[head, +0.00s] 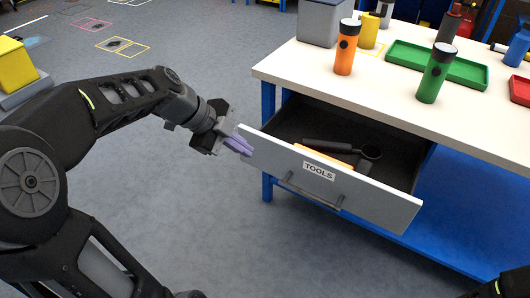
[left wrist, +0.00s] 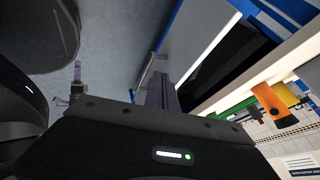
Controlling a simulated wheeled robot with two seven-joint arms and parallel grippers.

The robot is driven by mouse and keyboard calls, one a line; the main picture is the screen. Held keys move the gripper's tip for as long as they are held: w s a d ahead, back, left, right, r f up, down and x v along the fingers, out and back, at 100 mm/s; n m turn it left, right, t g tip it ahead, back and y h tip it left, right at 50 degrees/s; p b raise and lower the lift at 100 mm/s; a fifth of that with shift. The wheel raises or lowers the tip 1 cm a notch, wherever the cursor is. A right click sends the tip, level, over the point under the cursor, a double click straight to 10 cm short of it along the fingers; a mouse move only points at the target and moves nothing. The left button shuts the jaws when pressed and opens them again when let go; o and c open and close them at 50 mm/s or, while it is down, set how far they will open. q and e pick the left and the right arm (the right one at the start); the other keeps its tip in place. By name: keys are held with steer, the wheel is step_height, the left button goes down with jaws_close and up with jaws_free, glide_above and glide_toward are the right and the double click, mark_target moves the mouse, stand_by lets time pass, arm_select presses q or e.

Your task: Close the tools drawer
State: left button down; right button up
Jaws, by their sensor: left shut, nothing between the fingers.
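The tools drawer (head: 290,168) is pulled out from under the worktable, with a light front, a TOOLS label (head: 319,171) and a dark bar handle (head: 312,192). A dark tool (head: 340,148) and an orange thing (head: 325,153) lie inside. My left gripper (head: 241,146) is shut and empty at the left end of the drawer front; whether it touches is unclear. Its purple fingers (left wrist: 162,92) show in the left wrist view, near the drawer front (left wrist: 190,50). What seems to be my right gripper (left wrist: 77,72) appears small there, its jaws unclear.
The white worktable (head: 375,90) on blue legs holds orange (head: 345,50) and green (head: 435,75) flashlights, a green tray (head: 465,69) and a grey bin (head: 320,22). A yellow box (head: 14,65) is at far left. The floor before the drawer is clear.

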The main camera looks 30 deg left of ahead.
arm_select(q)
glide_toward(285, 163)
step_height(285, 163, down, 4)
steer(key=s+d, duration=0.2)
steer(key=w, duration=0.3)
steer(key=shift+r, duration=0.15)
steer(key=shift+w, duration=0.5)
arm_select(e)
steer(key=shift+f, duration=0.15)
